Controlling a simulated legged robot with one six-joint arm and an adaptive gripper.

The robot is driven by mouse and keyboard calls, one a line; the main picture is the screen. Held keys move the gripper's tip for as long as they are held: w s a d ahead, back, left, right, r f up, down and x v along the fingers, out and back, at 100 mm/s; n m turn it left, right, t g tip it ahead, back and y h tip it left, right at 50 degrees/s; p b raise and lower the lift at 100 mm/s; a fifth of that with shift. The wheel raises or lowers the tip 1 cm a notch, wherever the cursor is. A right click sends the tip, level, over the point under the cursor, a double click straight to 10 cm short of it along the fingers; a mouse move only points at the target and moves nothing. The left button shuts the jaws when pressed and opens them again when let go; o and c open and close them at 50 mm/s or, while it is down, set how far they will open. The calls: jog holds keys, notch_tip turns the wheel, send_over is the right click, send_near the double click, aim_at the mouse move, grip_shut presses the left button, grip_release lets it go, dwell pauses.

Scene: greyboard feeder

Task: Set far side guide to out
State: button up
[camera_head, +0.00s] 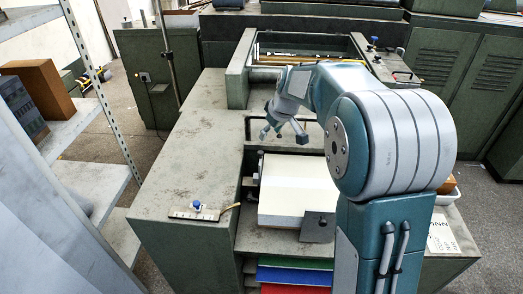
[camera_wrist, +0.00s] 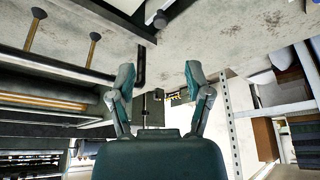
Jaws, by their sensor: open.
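The wrist view also shows my gripper (camera_wrist: 159,78) open, with nothing between the fingertips. Dark guide hardware (camera_head: 256,181) stands along the stack's left edge. A dark plate (camera_head: 318,227) stands at the stack's near right corner. I cannot tell for sure which part is the far side guide. In the wrist view a dark bar with a small block (camera_wrist: 160,19) lies beyond the fingers, apart from them.
A scale plate with a blue knob (camera_head: 197,207) sits on the near left deck. Another blue knob (camera_head: 373,41) is at the back right. Metal shelving (camera_head: 85,120) stands at the left. My arm hides much of the feeder's right side.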

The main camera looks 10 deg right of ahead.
aim_at(261, 152)
jog(key=x, duration=1)
jog(key=shift+w+a+f, duration=0.1)
jog(key=shift+f, duration=0.15)
grip_shut()
